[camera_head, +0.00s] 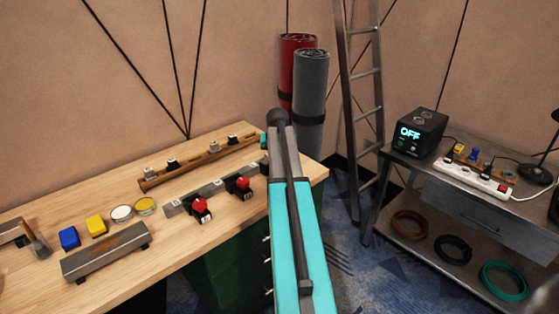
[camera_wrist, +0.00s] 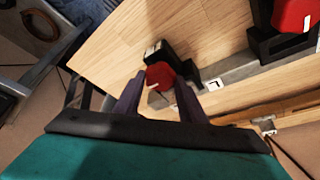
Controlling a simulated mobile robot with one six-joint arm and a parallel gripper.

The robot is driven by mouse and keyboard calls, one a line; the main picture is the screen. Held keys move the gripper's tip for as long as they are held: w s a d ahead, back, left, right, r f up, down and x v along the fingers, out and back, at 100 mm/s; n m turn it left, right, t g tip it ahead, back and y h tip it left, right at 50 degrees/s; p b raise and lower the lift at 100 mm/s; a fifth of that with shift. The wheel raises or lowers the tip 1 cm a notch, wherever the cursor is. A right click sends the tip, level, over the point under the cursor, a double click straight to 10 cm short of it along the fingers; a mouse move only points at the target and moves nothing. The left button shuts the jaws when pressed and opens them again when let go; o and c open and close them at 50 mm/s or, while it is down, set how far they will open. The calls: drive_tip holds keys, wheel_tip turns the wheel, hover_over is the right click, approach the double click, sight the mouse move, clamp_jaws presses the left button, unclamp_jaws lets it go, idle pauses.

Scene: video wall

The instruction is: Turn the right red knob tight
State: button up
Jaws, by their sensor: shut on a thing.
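In the wrist view, the right red knob (camera_wrist: 161,75) sits on a black mount at the end of a grey metal rail (camera_wrist: 238,72). The dark fingers of my gripper (camera_wrist: 160,82) stand on either side of it and are shut on it. Another red knob (camera_wrist: 292,14) stands farther right on the rail there. In the head view, the left red knob (camera_head: 200,204) and middle red knob (camera_head: 240,183) show on the rail (camera_head: 180,207). The rail's right end, the held knob and most of my gripper are hidden behind my teal arm.
A wooden bar (camera_head: 200,163) with several small fittings lies behind the rail. Blue (camera_head: 69,238) and yellow (camera_head: 96,224) blocks and a grey bar (camera_head: 105,255) lie to the left. Rolled mats (camera_head: 311,80) and a ladder (camera_head: 361,100) stand beyond the table (camera_head: 190,240).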

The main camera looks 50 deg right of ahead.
drive_tip(key=shift+m+g, duration=0.4)
drive_tip(key=shift+m, duration=0.6)
drive_tip(key=o, duration=1)
drive_tip(key=shift+a, duration=0.1)
drive_tip(key=shift+a+b+v, duration=0.15)
drive_tip(key=shift+b+v, duration=0.3)
drive_tip(key=shift+v, duration=3)
drive_tip(key=shift+a+b+v, duration=0.15)
drive_tip(key=shift+b+v, duration=0.25)
drive_tip(key=shift+v, duration=3)
drive_tip(key=shift+f, duration=0.15)
